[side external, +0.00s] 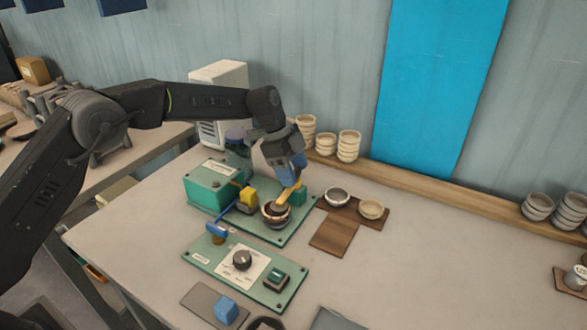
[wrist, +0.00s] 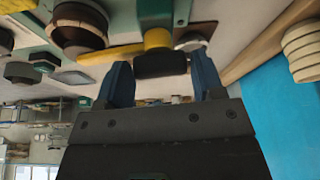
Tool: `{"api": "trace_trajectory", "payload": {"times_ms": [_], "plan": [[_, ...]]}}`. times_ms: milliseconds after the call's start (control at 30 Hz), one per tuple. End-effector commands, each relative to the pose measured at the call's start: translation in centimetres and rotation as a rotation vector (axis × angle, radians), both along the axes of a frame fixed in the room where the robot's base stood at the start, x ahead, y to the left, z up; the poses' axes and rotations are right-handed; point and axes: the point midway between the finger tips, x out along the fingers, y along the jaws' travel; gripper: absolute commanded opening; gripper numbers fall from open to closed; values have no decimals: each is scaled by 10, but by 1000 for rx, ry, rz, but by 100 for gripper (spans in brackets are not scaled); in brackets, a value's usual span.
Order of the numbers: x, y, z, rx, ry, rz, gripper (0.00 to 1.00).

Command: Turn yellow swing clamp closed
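The yellow swing clamp (side external: 286,197) is on the green base plate (side external: 290,228), its bar reaching over a brown bowl (side external: 276,219). In the wrist view the yellow bar (wrist: 107,54) runs beside the brown bowl (wrist: 78,28) to a yellow-and-black end (wrist: 160,62). My gripper (side external: 292,171) is just above the clamp's upper end, beside a green block (side external: 299,197). In the wrist view my gripper (wrist: 160,74) has its blue fingers apart, on either side of the black end. Contact cannot be seen.
A green box (side external: 212,184), a yellow block (side external: 248,197) and a blue lever (side external: 217,230) stand left of the bowl. A control panel (side external: 222,257) with a black knob lies in front. Bowls on a brown board (side external: 333,238) are to the right.

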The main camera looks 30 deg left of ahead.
Motion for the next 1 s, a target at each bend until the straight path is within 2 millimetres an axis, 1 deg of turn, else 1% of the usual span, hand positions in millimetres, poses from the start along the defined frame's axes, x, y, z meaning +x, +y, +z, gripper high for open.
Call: {"api": "trace_trajectory", "payload": {"times_ms": [33, 167, 200, 433, 533, 667, 900, 1000], "plan": [[0, 0, 0, -1, 0, 1, 67], [0, 0, 0, -2, 0, 1, 79], [0, 0, 0, -2, 1, 2, 81], [0, 0, 1, -3, 0, 2, 81], [0, 2, 7, -3, -1, 2, 81], [-1, 10, 26, -4, -3, 3, 81], [-3, 31, 76, -2, -5, 4, 81], [-4, 39, 94, -3, -3, 3, 81]]}}
